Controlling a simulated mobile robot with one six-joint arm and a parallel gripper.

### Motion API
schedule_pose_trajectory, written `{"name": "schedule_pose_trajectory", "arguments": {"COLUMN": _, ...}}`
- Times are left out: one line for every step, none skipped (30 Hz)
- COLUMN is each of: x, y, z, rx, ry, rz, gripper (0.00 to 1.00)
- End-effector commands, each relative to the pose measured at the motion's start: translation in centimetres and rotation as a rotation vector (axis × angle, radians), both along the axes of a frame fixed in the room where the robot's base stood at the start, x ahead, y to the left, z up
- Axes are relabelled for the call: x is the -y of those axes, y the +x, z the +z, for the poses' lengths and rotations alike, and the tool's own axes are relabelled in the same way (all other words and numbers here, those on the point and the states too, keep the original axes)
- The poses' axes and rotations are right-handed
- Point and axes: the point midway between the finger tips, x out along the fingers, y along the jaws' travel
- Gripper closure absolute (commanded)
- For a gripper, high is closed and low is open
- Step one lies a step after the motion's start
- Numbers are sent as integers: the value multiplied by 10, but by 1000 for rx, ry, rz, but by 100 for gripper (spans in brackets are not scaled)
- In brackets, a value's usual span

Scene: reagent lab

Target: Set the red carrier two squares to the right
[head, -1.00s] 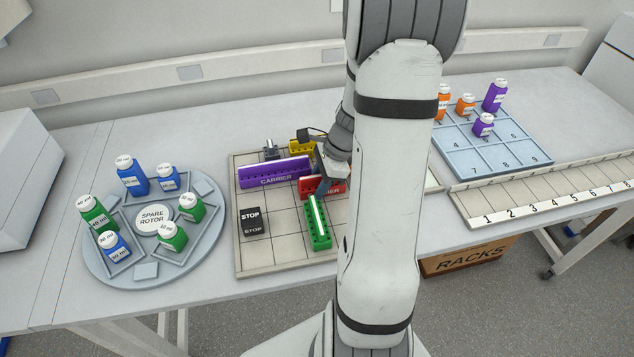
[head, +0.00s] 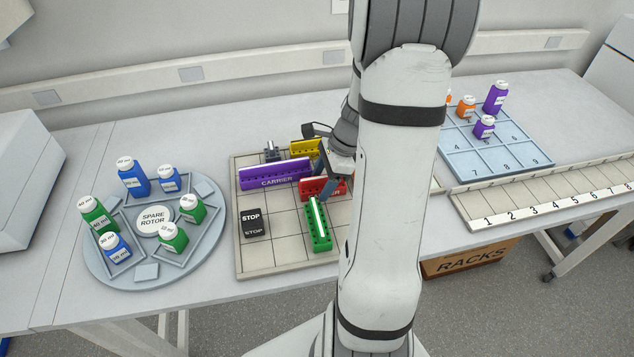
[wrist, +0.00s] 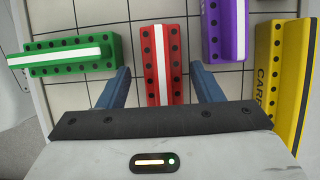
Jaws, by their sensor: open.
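The red carrier (head: 311,187) stands on the gridded board (head: 284,240), just behind the green carrier (head: 318,224) and in front of the purple carrier (head: 275,174). My arm hides its right part in the head view. In the wrist view the red carrier (wrist: 162,62) lies between the two blue fingers of my gripper (wrist: 163,85), with a gap on each side. My gripper is open and holds nothing. In the wrist view the green carrier (wrist: 66,57) is at the left and the purple carrier (wrist: 229,30) at the upper right.
A yellow carrier (head: 304,148) stands at the back of the board, and a black STOP block (head: 251,222) at its left front. A blue numbered tray (head: 476,160) is to the right.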

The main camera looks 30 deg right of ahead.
Motion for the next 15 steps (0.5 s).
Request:
{"name": "schedule_pose_trajectory", "arguments": {"x": 5, "y": 0, "z": 13, "rx": 7, "ry": -4, "rz": -2, "gripper": 40}}
{"name": "schedule_pose_trajectory", "arguments": {"x": 8, "y": 0, "z": 19, "rx": 9, "ry": -5, "rz": -3, "gripper": 40}}
{"name": "schedule_pose_trajectory", "arguments": {"x": 12, "y": -1, "z": 28, "rx": 9, "ry": -5, "rz": -4, "gripper": 40}}
{"name": "schedule_pose_trajectory", "arguments": {"x": 14, "y": -2, "z": 35, "rx": 9, "ry": -5, "rz": -4, "gripper": 40}}
{"name": "schedule_pose_trajectory", "arguments": {"x": 17, "y": -2, "z": 42, "rx": 9, "ry": -6, "rz": -3, "gripper": 40}}
{"name": "schedule_pose_trajectory", "arguments": {"x": 20, "y": -3, "z": 49, "rx": 10, "ry": -6, "rz": -5, "gripper": 40}}
{"name": "schedule_pose_trajectory", "arguments": {"x": 22, "y": -4, "z": 55, "rx": 10, "ry": -4, "rz": -6, "gripper": 40}}
{"name": "schedule_pose_trajectory", "arguments": {"x": 25, "y": -4, "z": 61, "rx": 11, "ry": -5, "rz": -6, "gripper": 40}}
{"name": "schedule_pose_trajectory", "arguments": {"x": 27, "y": -5, "z": 68, "rx": 10, "ry": -6, "rz": -5, "gripper": 40}}
{"name": "schedule_pose_trajectory", "arguments": {"x": 29, "y": -5, "z": 72, "rx": 9, "ry": -6, "rz": -4, "gripper": 40}}
{"name": "schedule_pose_trajectory", "arguments": {"x": 31, "y": -6, "z": 76, "rx": 9, "ry": -5, "rz": -4, "gripper": 40}}
{"name": "schedule_pose_trajectory", "arguments": {"x": 33, "y": -6, "z": 81, "rx": 10, "ry": -5, "rz": -5, "gripper": 40}}
{"name": "schedule_pose_trajectory", "arguments": {"x": 34, "y": -6, "z": 85, "rx": 10, "ry": -4, "rz": -5, "gripper": 40}}
{"name": "schedule_pose_trajectory", "arguments": {"x": 35, "y": -7, "z": 87, "rx": 10, "ry": -4, "rz": -6, "gripper": 40}}
{"name": "schedule_pose_trajectory", "arguments": {"x": 36, "y": -7, "z": 90, "rx": 10, "ry": -4, "rz": -4, "gripper": 40}}
